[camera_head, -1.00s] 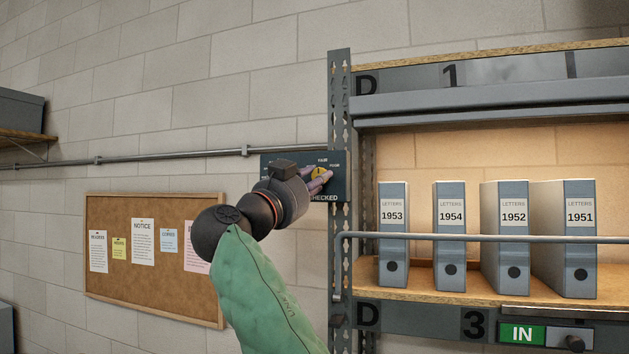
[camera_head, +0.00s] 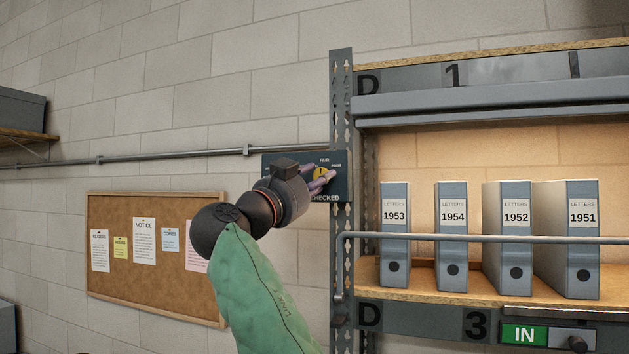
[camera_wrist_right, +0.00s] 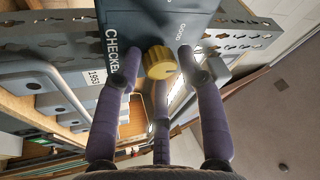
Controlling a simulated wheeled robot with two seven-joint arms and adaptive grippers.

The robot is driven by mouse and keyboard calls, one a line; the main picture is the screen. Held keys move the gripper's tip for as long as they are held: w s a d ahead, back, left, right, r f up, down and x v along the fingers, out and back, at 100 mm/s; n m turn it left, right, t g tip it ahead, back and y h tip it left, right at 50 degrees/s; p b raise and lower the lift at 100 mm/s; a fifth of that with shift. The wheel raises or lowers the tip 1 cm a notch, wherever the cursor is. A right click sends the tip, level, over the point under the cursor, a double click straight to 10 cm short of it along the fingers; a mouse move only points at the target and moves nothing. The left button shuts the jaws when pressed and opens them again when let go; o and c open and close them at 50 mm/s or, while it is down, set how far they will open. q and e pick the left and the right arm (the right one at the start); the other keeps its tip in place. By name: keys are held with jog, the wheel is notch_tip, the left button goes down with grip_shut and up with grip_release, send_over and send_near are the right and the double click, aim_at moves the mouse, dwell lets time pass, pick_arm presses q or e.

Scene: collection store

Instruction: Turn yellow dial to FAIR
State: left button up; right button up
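The yellow dial (camera_head: 321,172) is a round knob on a dark panel (camera_head: 342,190) fixed at the shelf post. The panel reads FAIR above the dial, POOR to its upper right and CHECKED below. My right gripper (camera_head: 326,178) is at the panel, with its purple fingers partly over the dial. In the right wrist view the dial (camera_wrist_right: 160,62) lies between the spread fingertips of the gripper (camera_wrist_right: 160,75), with small gaps at its sides. GOOD and CHECKED show there. I cannot tell surely where the dial's mark points. My left gripper is not in view.
The perforated shelf post (camera_head: 341,110) stands right beside the panel. A shelf with several grey binders (camera_head: 452,235) and a front rail (camera_head: 480,238) is to the right. A wall pipe (camera_head: 200,153) and a cork noticeboard (camera_head: 155,265) are to the left.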

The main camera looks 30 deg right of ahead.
jog(key=v, duration=1.2)
dwell(0.3)
